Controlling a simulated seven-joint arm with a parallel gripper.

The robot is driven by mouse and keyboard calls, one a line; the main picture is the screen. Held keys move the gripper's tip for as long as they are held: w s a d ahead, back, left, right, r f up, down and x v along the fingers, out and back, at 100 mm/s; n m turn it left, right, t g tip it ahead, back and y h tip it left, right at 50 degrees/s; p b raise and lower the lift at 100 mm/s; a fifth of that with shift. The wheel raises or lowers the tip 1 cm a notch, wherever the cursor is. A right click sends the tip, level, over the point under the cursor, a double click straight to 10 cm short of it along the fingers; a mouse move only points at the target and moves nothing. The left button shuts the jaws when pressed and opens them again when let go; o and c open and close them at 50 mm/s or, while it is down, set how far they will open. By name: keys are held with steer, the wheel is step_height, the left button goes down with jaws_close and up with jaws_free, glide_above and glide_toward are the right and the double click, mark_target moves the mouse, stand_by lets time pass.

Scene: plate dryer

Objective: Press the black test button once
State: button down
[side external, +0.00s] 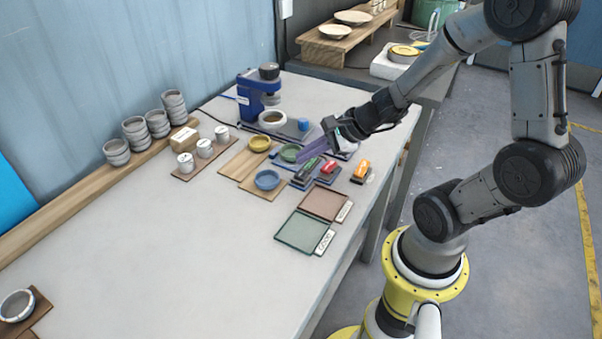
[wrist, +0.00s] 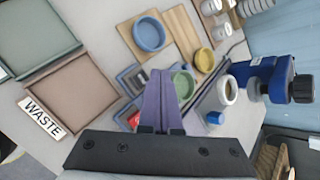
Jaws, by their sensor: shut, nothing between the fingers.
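My gripper (side external: 305,155) is shut and empty, its long purple fingers pointing down over the small coloured items at the table's right side. In the wrist view its fingertips (wrist: 160,72) meet, close to a green bowl (wrist: 183,84). I cannot single out a black test button for certain in either view; the fingers and gripper body hide part of the area below. A blue machine (side external: 258,98) with a black round knob (side external: 268,71) stands at the back of the table. The machine (wrist: 262,78) also shows at the right of the wrist view.
A yellow bowl (side external: 259,143) and blue bowl (side external: 267,179) rest on boards. A brown WASTE tray (side external: 325,204) and green tray (side external: 300,232) lie in front.

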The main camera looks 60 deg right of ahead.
mark_target(306, 175)
steer(key=shift+r, duration=1.6)
steer(key=shift+a, duration=0.15)
steer(key=s+a+r+n+g+y, duration=0.1)
steer(key=s+a+r+n+y, duration=0.3)
steer(key=a+r+n, duration=0.75)
steer(key=s+d+f+n+g+h, duration=0.1)
steer(key=s+d+n+h, duration=0.1)
steer(key=s+n, duration=0.3)
steer(key=s+d+f+n+g+h, duration=0.1)
steer(key=s+n+h, duration=0.3)
steer(key=n, duration=0.4)
steer(key=shift+s+d+f, duration=0.3)
steer(key=shift+s+d, duration=0.55)
steer(key=shift+d, duration=0.05)
